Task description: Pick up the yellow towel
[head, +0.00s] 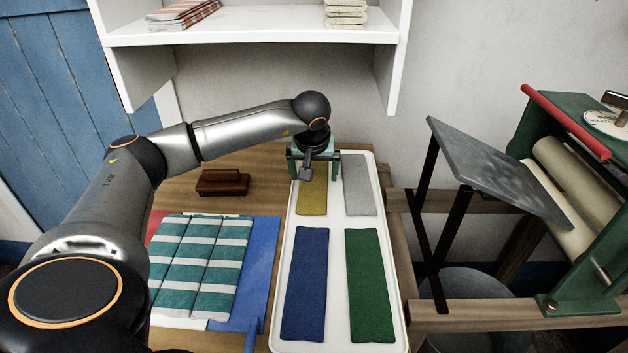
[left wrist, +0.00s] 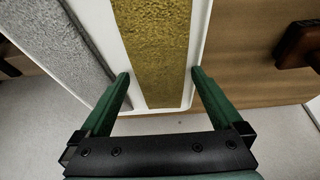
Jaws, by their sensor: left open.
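The yellow towel (head: 312,199) lies flat at the far left of a white tray (head: 338,228), partly hidden by my left gripper in the head view. My left gripper (head: 313,168) is over the towel's far end, pointing down. In the left wrist view the towel (left wrist: 155,45) runs between the two green fingers (left wrist: 160,75), which stand apart on either side of it. The gripper is open and empty. I cannot tell how high the fingertips are above the tray. My right gripper is not in view.
A grey towel (head: 359,191) lies right beside the yellow one. Blue (head: 305,285) and green (head: 370,285) towels lie nearer on the tray. A brown brush (head: 222,182) and striped towels (head: 200,262) lie to the left. A green mangle (head: 580,200) stands right; a shelf (head: 250,27) hangs behind.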

